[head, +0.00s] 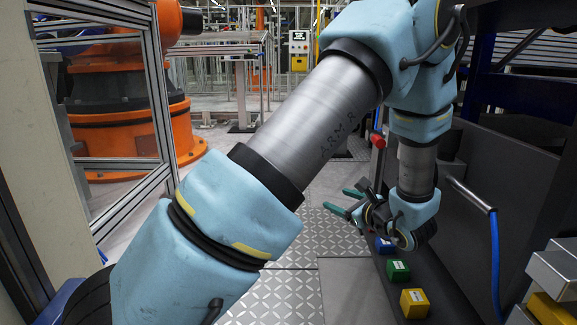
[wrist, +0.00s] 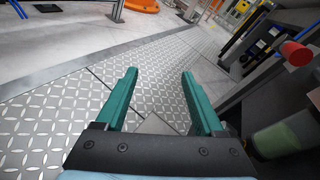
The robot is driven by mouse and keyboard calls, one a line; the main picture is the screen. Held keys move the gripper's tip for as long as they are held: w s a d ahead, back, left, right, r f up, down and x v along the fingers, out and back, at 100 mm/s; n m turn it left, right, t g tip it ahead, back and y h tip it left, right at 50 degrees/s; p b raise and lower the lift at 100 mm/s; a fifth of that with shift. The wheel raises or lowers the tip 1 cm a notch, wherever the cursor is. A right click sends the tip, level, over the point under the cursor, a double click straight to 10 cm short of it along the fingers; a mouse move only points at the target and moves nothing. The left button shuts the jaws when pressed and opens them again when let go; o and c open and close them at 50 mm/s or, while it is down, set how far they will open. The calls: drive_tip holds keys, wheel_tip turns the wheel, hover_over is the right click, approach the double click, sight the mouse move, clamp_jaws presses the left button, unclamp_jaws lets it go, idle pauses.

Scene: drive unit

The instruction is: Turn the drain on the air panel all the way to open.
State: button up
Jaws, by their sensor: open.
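My gripper (head: 340,201) is open and empty, its two green fingers apart and pointing left in the head view. In the wrist view the gripper (wrist: 159,74) has only floor between its fingers. A red cylindrical knob or handle end (wrist: 296,53) is at the right of the wrist view, apart from the fingers; a red part (head: 377,140) also shows behind my arm in the head view. A clear bowl with green in it (wrist: 282,138) is at the lower right of the wrist view, beside the right finger. I cannot make out the drain itself or its position.
Blue (head: 385,245), green (head: 398,270) and yellow (head: 414,303) blocks line a dark ledge below my gripper. A pipe with a blue hose (head: 494,250) stands to the right. A framed guard (head: 160,100) and an orange robot (head: 115,95) are left. Patterned floor (head: 275,295) is clear.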

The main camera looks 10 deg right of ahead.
drive_tip(key=a+r+n+g+y+p, duration=0.1)
drive_tip(key=a+r+n+g+p, duration=0.2)
drive_tip(key=a, duration=0.4)
drive_tip(key=s+a+r+n+g+y+p, duration=0.1)
drive_tip(key=a+r+n+g+y+p, duration=0.1)
drive_tip(key=a+r+p, duration=0.3)
drive_tip(key=shift+s+a+n+g, duration=0.25)
drive_tip(key=shift+a+n+g, duration=0.3)
drive_tip(key=shift+a, duration=0.3)
drive_tip(key=shift+r, duration=0.1)
drive_tip(key=shift+c, duration=0.2)
